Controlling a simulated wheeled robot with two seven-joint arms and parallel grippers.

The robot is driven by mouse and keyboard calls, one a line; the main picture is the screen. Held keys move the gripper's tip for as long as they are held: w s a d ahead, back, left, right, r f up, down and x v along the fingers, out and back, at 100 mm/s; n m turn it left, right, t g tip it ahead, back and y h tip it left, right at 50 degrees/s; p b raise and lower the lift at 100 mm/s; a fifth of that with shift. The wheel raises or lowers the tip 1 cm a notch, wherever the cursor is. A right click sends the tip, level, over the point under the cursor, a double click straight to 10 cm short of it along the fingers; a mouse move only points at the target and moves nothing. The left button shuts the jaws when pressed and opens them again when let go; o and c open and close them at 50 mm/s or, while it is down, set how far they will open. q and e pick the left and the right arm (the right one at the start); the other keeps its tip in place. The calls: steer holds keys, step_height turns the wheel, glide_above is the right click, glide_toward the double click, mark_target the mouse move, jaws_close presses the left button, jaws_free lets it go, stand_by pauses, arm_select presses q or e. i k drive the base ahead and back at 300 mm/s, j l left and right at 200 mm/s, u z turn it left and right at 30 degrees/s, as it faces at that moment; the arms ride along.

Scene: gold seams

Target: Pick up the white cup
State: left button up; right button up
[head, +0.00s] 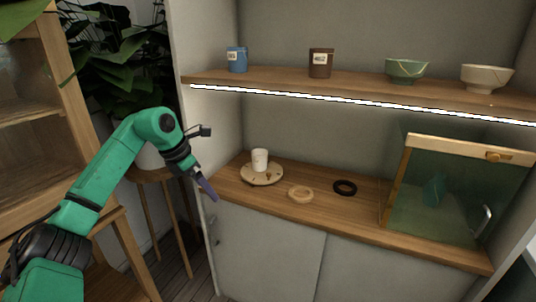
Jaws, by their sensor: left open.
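The white cup (260,160) stands upright on a pale round plate (247,178) at the left end of the wooden counter. A few small reddish-brown bits lie on the plate beside the cup. My left gripper (208,190) is open and empty at the counter's left front edge, to the left of the plate and apart from the cup. Its fingers point down and to the right. My right gripper does not show.
A tan ring (300,194) and a black ring (345,187) lie right of the plate. A glass case (436,200) stands at the counter's right. The lit shelf (360,86) above holds a blue jar (237,59), brown jar (321,63), green bowl (406,71) and cream bowl (487,78).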

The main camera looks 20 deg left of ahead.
mark_target(259, 156)
steer(key=i, duration=1)
